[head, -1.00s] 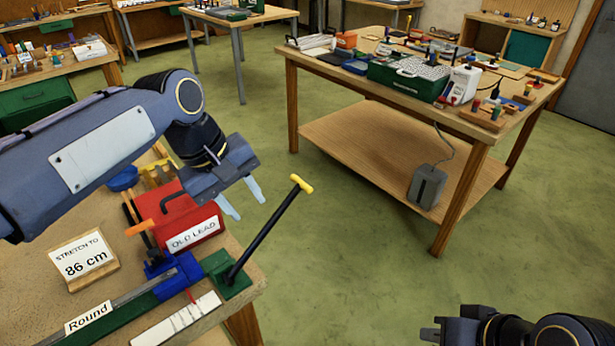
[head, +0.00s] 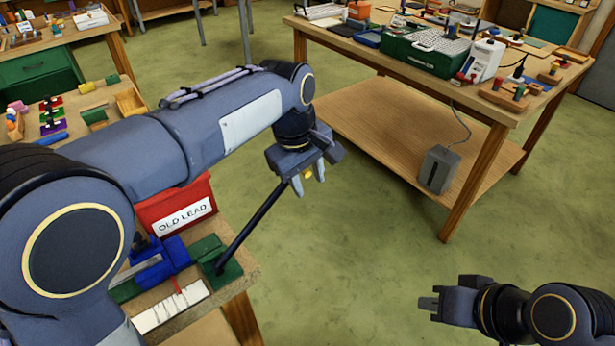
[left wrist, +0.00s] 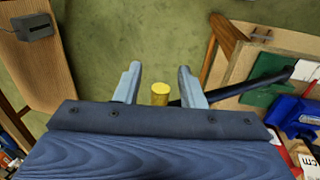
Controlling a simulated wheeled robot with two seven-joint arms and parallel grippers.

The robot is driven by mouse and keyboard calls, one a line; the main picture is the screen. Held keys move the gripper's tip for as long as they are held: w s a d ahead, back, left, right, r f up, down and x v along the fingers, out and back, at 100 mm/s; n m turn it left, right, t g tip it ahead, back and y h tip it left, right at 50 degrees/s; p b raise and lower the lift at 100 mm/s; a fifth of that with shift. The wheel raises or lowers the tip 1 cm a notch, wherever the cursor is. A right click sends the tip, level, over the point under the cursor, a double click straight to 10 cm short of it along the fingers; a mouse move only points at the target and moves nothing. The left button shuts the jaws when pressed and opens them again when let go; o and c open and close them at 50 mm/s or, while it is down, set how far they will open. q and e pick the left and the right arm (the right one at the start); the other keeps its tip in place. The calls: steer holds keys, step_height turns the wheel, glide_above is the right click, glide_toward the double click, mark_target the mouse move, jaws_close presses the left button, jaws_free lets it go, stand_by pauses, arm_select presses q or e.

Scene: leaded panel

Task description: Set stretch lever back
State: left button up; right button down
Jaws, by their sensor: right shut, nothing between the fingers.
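The stretch lever (head: 250,226) is a black rod rising from a green base (head: 216,262) at the bench's right corner. It leans up to the right, past the bench edge. Its yellow handle (head: 307,174) is mostly hidden by my left gripper (head: 309,174) in the head view. In the left wrist view, the yellow handle (left wrist: 160,94) lies between the two fingers of my open left gripper (left wrist: 160,86), with gaps on both sides. My right gripper (head: 428,303) is shut and empty over the floor at lower right.
A red OLD LEAD bin (head: 180,207) and a blue clamp (head: 172,258) stand beside the lever's base. A white scale strip (head: 168,307) lies in front. A wooden table (head: 440,104) with tools stands beyond. Green floor lies open between.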

arm_select(q)
steer(key=shift+c, duration=0.4)
jaws_close()
